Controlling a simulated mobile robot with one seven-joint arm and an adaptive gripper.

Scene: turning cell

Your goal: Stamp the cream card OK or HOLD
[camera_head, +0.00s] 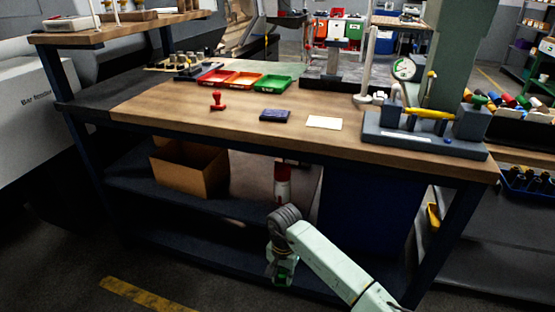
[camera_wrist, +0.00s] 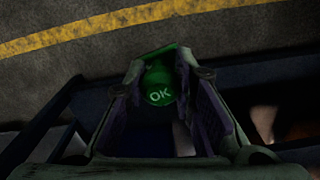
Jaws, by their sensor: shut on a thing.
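My gripper (camera_head: 282,276) hangs low in front of the workbench, below the level of its top. In the wrist view it is shut on a green stamp (camera_wrist: 159,94) marked OK. The stamp sits between the two fingers, with the floor and part of the bench behind it. The cream card (camera_head: 324,123) lies flat near the bench's front edge. A dark blue ink pad (camera_head: 275,115) lies to its left. A red stamp (camera_head: 217,101) stands upright farther left. My gripper is apart from all three.
Red (camera_head: 214,77), orange (camera_head: 243,79) and green (camera_head: 274,83) trays sit behind the stamp and pad. A dial gauge stand (camera_head: 404,69) and a grey fixture (camera_head: 425,138) stand right of the card. A cardboard box (camera_head: 188,170) is on the lower shelf.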

